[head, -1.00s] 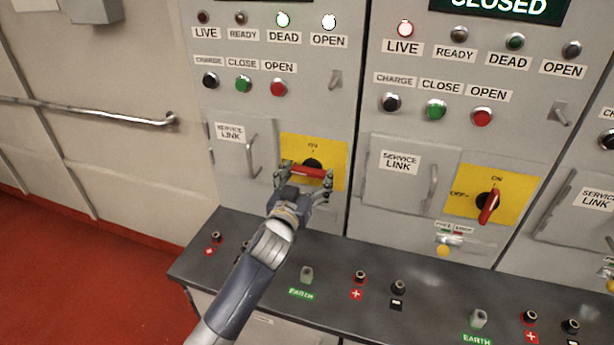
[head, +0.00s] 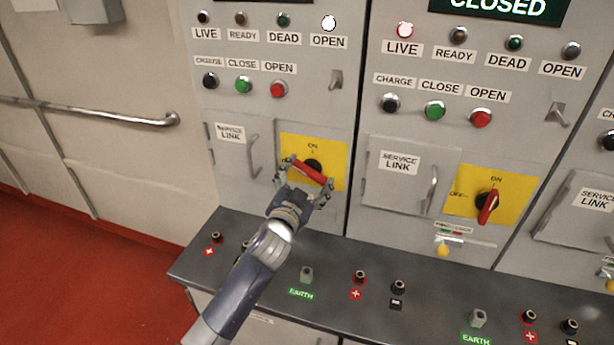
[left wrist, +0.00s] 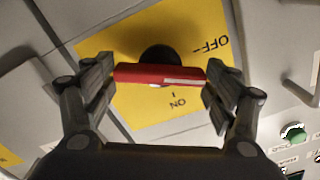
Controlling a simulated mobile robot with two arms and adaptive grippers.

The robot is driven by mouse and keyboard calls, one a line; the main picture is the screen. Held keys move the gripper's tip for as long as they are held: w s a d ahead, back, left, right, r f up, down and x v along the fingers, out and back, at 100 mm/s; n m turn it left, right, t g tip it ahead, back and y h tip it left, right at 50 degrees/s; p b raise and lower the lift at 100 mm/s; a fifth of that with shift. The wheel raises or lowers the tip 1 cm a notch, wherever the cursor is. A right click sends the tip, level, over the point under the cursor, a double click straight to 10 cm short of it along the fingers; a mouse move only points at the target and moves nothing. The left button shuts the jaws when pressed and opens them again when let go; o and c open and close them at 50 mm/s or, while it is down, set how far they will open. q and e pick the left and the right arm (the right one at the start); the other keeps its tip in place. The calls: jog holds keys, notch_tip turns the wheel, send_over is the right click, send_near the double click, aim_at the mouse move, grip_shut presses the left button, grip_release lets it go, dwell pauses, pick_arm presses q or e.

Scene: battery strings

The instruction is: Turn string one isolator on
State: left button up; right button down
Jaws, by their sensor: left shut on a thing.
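The leftmost panel's isolator is a red handle (head: 309,172) on a black hub, mounted on a yellow plate (head: 336,151) marked ON at the top. My left gripper (head: 308,176) is shut on the handle, one finger at each end. In the head view the handle slants, left end higher than right. In the left wrist view the red handle (left wrist: 160,75) spans between my fingertips, with the plate's ON and OFF words showing upside down. The gripper hides the plate's lower left in the head view. My right gripper is not in view.
A second panel has its own red isolator handle (head: 488,207) on a yellow plate. A service link door (head: 243,160) with a bar handle stands left of the held isolator. A dark ledge (head: 330,262) with terminals juts out below. Above, the leftmost panel's OPEN lamp (head: 329,23) is lit.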

pick_arm(q)
jog(key=m, duration=0.6)
jog(key=shift+m+p, duration=0.3)
jog(key=m, duration=0.6)
jog(key=shift+p, duration=0.4)
jog(key=o, duration=1.1)
jog(key=shift+c, duration=0.2)
jog(key=shift+f, duration=0.1)
jog(key=v, duration=1.2)
